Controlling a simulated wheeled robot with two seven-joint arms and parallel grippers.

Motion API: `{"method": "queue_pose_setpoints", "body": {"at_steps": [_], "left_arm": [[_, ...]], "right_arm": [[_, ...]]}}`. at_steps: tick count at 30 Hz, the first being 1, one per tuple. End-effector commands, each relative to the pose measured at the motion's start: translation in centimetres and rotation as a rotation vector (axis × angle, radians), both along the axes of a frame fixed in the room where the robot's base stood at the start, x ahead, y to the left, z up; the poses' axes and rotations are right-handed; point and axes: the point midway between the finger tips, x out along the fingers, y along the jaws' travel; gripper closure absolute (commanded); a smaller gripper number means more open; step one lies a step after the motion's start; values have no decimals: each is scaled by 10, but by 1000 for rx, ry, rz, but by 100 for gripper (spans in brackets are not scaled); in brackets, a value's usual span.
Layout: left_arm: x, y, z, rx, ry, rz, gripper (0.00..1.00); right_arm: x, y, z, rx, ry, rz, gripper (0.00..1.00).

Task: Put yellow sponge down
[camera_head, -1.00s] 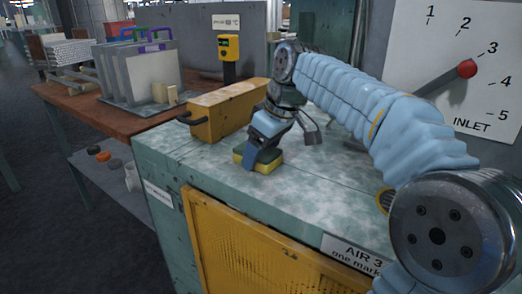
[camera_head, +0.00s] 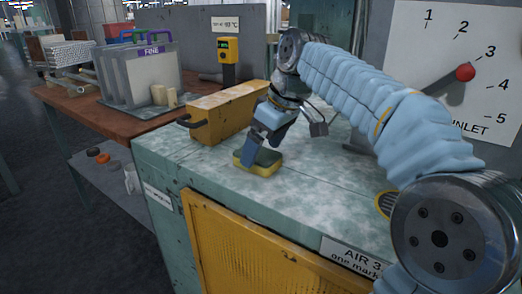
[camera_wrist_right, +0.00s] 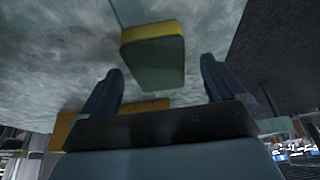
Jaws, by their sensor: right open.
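The yellow sponge (camera_head: 262,168), with a dark green top layer, lies flat on the pale green cabinet top (camera_head: 310,190) near its front edge. My right gripper (camera_head: 252,154) is just above and behind it in the head view, with its fingers pointing down. In the right wrist view the sponge (camera_wrist_right: 153,55) shows beyond and between the two parted blue fingers (camera_wrist_right: 158,88), clear of both. The right gripper is open and empty. My left gripper is not in view.
A yellow box with a handle (camera_head: 225,115) stands behind the sponge. A lever with a red knob (camera_head: 466,72) is on the INLET panel at the right. A wooden table (camera_head: 110,115) with a rack of panels is at the left. The front cabinet top is clear.

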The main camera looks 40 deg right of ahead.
Motion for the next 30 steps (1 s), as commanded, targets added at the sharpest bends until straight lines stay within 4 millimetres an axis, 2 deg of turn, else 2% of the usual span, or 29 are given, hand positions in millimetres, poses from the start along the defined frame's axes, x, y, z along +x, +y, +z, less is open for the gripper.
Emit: {"method": "queue_pose_setpoints", "body": {"at_steps": [1,6,12,16,30], "left_arm": [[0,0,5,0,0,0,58],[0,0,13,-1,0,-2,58],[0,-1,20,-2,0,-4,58],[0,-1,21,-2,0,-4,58],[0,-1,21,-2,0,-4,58]], "right_arm": [[-4,-1,15,-2,-6,1,3],[-18,-6,54,-4,-8,-1,3],[-30,-10,82,-4,-8,-4,3],[-33,-11,88,-5,-9,-4,3],[-33,-11,88,-5,-9,-5,3]]}}
